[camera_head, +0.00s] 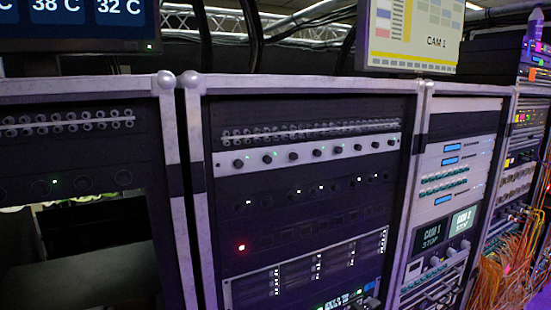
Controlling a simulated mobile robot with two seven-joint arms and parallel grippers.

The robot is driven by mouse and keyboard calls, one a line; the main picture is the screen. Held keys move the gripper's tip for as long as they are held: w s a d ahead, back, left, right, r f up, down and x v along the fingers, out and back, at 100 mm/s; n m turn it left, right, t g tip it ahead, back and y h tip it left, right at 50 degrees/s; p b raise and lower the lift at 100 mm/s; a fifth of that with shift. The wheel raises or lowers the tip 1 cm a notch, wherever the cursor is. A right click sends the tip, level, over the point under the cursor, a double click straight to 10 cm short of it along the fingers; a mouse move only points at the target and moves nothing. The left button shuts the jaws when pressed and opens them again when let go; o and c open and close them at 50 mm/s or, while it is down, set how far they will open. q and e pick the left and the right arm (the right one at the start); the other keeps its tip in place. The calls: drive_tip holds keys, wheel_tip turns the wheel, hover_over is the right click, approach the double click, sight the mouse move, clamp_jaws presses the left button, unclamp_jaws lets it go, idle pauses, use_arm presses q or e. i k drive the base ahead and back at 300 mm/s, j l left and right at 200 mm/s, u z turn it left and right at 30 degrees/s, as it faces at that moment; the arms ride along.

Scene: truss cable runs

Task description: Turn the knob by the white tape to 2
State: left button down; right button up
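A pale panel (307,154) runs across the middle rack and carries a row of several black knobs, one of them near its centre (317,152). Small green lights sit by some of these knobs. I cannot make out a piece of white tape or any number by a knob. Small white marks show on the dark panel below, one of them a white mark (374,176) at its right; they are too small to read. Neither of my grippers is in view.
The middle rack's metal frame (188,190) stands beside a left rack with a dark opening. A red light (241,247) glows lower down. Screens (412,35) hang above. Orange cables (515,260) spill at the far right. Nothing visible blocks the knob row.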

sight(435, 261)
drive_tip(key=j+z, duration=0.3)
drive_tip(key=z, duration=0.2)
drive_tip(key=k+j+z, duration=0.15)
drive_tip(key=j+z, duration=0.15)
drive_tip(key=z, duration=0.15)
